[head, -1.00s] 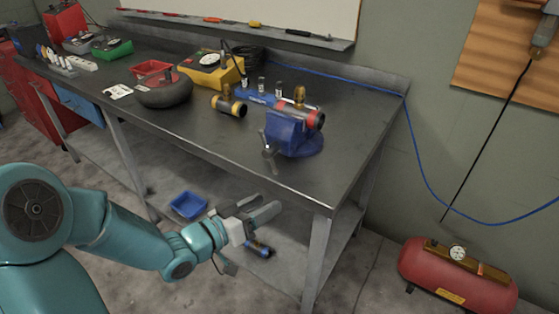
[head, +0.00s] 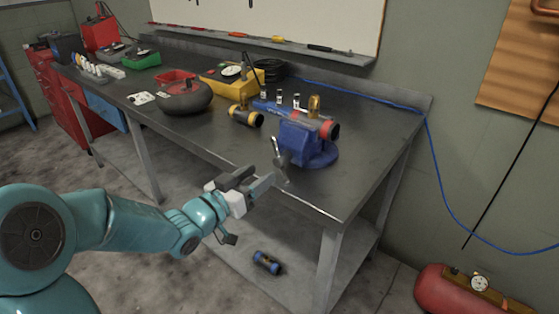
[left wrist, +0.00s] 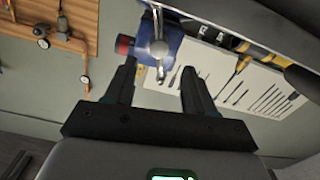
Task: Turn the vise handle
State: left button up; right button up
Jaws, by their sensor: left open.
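The blue vise (head: 305,146) is mounted near the front right corner of the workbench, with a red-banded cylinder across its top. Its silver vise handle (head: 277,150) hangs at the near left side. My left gripper (head: 259,180) is open just left of and below the handle, close to it. In the left wrist view the vise (left wrist: 157,38) is ahead and the handle (left wrist: 161,72) shows between the two open fingers (left wrist: 159,74), with clear space on both sides. I cannot tell whether anything touches. My right gripper is not in view.
A yellow-black cylinder (head: 246,116), a dark round pot (head: 183,98) and a yellow box (head: 222,84) stand left of the vise. A blue hose (head: 370,93) runs along the back. A red tank (head: 445,290) is at right.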

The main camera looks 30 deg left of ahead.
aim_at(277, 163)
pick_arm(q)
jog(key=w, duration=0.8)
jog(key=shift+w+d+p, duration=0.15)
jog(key=shift+d+p, duration=0.15)
jog(key=shift+d, duration=0.1)
grip_shut()
